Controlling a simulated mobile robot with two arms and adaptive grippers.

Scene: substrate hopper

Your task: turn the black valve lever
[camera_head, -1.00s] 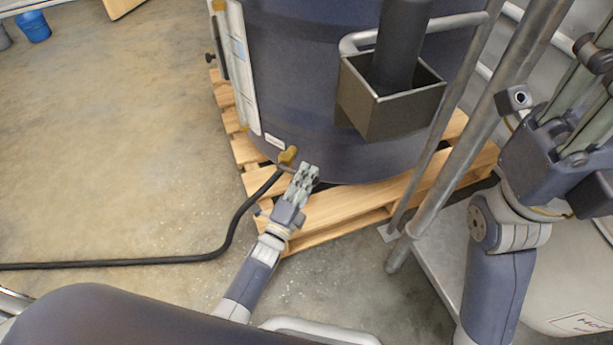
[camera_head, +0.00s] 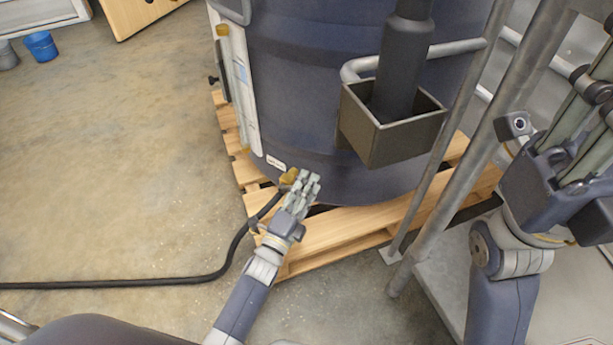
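A brass valve (camera_head: 289,177) sits low on the big dark blue tank (camera_head: 310,110), with a black hose (camera_head: 235,255) running from it. I cannot make out a black lever clearly at this valve; my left gripper covers part of the area. My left gripper (camera_head: 309,182) is just right of the brass valve, in front of the tank's lower wall. Its fingers overlap the valve's edge in the picture, and contact cannot be told. My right gripper (camera_head: 590,85) is at the right edge, away from the valve, and its fingertips are not clear.
The tank stands on a wooden pallet (camera_head: 330,225). A dark open box (camera_head: 395,140) with a thick black pipe hangs before the tank. Grey metal posts (camera_head: 455,150) stand to its right. A small black knob (camera_head: 213,80) is at the tank's left.

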